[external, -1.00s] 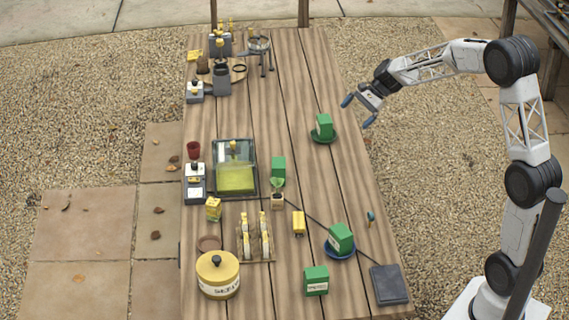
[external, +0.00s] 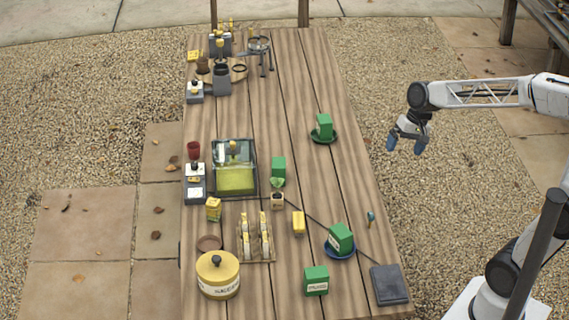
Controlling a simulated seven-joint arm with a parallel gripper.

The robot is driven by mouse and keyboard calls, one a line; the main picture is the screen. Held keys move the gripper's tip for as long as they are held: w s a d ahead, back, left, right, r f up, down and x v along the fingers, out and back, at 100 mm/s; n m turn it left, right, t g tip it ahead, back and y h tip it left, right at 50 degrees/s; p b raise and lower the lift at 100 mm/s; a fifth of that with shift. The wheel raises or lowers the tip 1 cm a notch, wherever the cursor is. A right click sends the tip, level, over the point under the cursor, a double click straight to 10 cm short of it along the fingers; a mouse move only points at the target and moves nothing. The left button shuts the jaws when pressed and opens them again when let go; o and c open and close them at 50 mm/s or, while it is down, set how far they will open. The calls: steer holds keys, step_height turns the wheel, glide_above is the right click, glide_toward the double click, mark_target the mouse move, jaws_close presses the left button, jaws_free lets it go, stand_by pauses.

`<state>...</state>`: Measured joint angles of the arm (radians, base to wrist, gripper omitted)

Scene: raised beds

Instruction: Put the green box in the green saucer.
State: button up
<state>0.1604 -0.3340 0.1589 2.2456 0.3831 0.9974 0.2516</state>
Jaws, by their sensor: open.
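One green box (external: 324,124) sits in the green saucer (external: 324,138) at the right side of the table, toward the back. Another green box (external: 341,238) sits tilted in a blue saucer (external: 341,252) near the front right. A third green box (external: 316,280) stands on the bare table near the front edge. My gripper (external: 405,146) is open and empty, fingers pointing down, over the gravel to the right of the table, apart from every box.
A yellow lidded tin (external: 218,277), a rack (external: 256,240) and a yellow box (external: 299,222) stand at the front. A glass tray (external: 234,178) is at mid-left. A dark flat block (external: 389,284) lies front right. Table between the two saucers is mostly clear.

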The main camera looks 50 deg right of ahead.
steer(key=s+a+f+n+h, duration=0.1)
steer(key=s+n, duration=0.5)
steer(key=s, duration=1.1)
steer(key=f+h, duration=0.1)
steer(key=h, duration=0.1)
steer(key=shift+s+a+n+t+h, duration=0.3)
steer(key=shift+n+t, duration=0.1)
